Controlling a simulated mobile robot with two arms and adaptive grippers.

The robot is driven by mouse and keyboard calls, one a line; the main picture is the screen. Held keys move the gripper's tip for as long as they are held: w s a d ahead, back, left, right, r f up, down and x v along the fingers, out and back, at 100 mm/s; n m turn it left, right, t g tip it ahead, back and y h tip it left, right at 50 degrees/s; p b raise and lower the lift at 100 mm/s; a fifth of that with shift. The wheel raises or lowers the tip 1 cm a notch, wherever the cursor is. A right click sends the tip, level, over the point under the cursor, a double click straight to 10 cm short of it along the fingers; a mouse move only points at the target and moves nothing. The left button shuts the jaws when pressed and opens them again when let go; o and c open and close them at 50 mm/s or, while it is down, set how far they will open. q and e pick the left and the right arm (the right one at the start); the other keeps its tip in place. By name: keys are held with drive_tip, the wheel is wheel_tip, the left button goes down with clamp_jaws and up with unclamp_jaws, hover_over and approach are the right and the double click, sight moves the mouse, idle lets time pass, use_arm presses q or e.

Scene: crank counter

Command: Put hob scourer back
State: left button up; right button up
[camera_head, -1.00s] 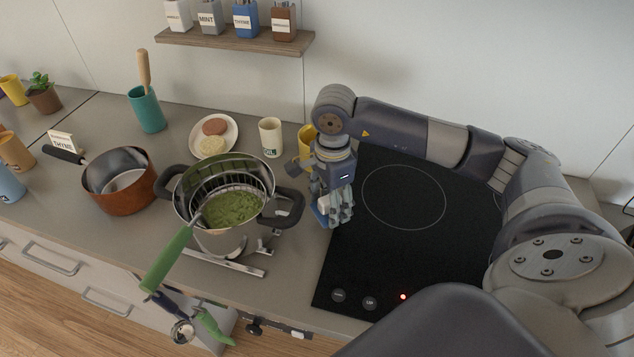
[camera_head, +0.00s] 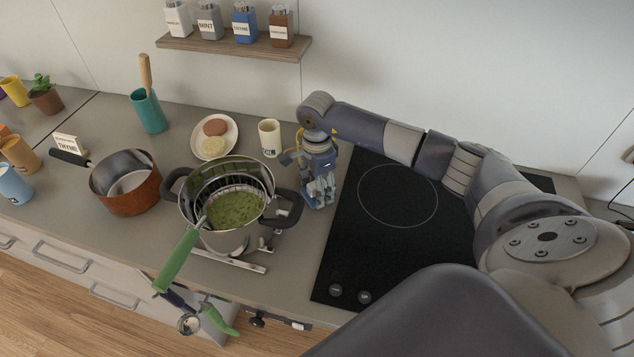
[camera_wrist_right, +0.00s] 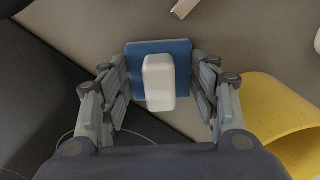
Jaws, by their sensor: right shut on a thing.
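The hob scourer (camera_wrist_right: 159,80), a blue square pad with a white block handle, sits between the fingers of my right gripper (camera_wrist_right: 160,88) in the right wrist view. The gripper is shut on it. In the head view my right gripper (camera_head: 320,192) points down over the counter, between the steel pot and the left edge of the black hob (camera_head: 400,240). The scourer is mostly hidden by the fingers there, so I cannot tell whether it touches the counter. My left gripper is not in view.
A steel pot (camera_head: 245,238) with green contents and a green-handled tool stands left of the gripper. A yellow mug (camera_wrist_right: 270,110) is close beside the fingers. A cream cup (camera_head: 269,138), a plate (camera_head: 230,148) and a copper pan (camera_head: 130,200) stand farther left.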

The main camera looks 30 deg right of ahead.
drive_tip(key=shift+f, duration=0.15)
drive_tip(key=o, duration=1.1)
drive_tip(key=shift+r, duration=0.25)
drive_tip(key=shift+w+r+b, duration=0.1)
drive_tip(key=shift+r+b, duration=0.25)
wheel_tip(320, 180, up, 11)
drive_tip(key=b, duration=0.3)
drive_tip(key=shift+r, duration=0.15)
